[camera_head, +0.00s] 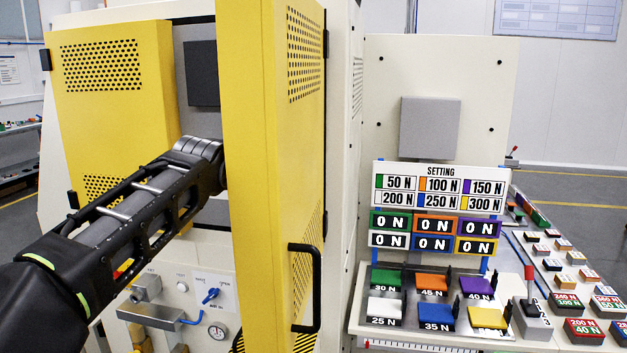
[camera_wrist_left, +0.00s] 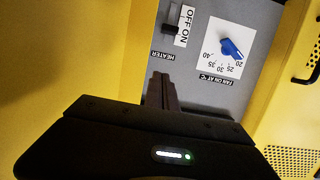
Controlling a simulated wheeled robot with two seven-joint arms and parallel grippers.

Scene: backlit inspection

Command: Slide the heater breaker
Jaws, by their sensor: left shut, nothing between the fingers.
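The heater breaker (camera_wrist_left: 170,29) is a small dark slider on a grey panel in the left wrist view, beside a white OFF/ON label (camera_wrist_left: 186,25) and above a HEATER label. Its exact setting is hard to tell. My left gripper (camera_wrist_left: 160,90) is shut and empty, its dark fingers pointing at the panel, a short way below the breaker in that picture and seemingly apart from it. In the head view my left arm reaches into the yellow cabinet, and the door hides the gripper and breaker. My right gripper is not in view.
A blue fan knob (camera_wrist_left: 231,48) on a white dial plate sits right of the breaker. The open yellow door (camera_head: 262,180), with a black handle (camera_head: 305,288), stands close right of my left arm. Another yellow door (camera_head: 112,110) is at left. A settings board (camera_head: 437,187) stands further right.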

